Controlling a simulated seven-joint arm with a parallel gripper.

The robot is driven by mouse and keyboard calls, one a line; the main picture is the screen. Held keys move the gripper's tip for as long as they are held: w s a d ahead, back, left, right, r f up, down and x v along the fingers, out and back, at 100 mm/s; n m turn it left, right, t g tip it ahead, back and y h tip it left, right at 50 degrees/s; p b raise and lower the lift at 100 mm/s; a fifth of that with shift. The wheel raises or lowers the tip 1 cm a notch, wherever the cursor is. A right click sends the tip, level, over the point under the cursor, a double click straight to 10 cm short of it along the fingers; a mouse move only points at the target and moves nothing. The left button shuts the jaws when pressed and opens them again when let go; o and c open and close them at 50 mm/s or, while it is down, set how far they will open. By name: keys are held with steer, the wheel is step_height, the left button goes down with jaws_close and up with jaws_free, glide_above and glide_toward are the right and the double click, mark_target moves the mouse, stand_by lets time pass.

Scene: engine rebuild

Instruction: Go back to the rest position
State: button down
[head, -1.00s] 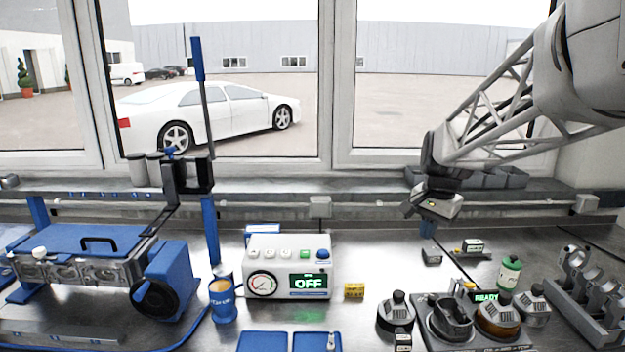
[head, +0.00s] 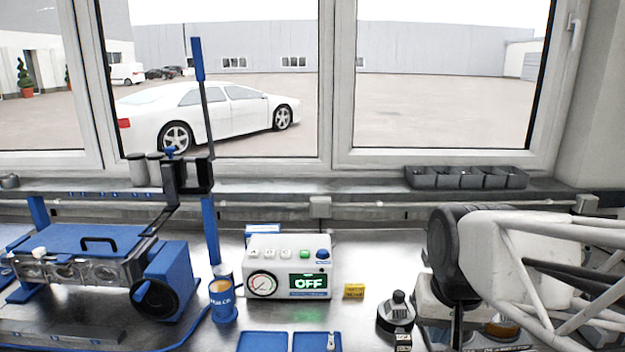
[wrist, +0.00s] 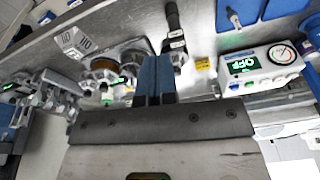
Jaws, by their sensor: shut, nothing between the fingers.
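My gripper (wrist: 156,80) shows in the wrist view as two blue fingers closed together with nothing between them. It hangs above the bench, clear of the objects seen below it. In the head view my arm fills the lower right, and the gripper's fingers are hidden there.
The control box (head: 288,267) reads OFF; a small yellow block (head: 354,291) lies to its right. Bins (head: 465,178) line the sill.

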steer(key=s+f+n, duration=0.1)
steer(key=s+f, duration=0.1)
steer(key=s, duration=0.3)
steer(key=shift+s+a+f+n, duration=0.2)
steer(key=shift+s+a+n, duration=0.05)
steer(key=shift+a+n, duration=0.1)
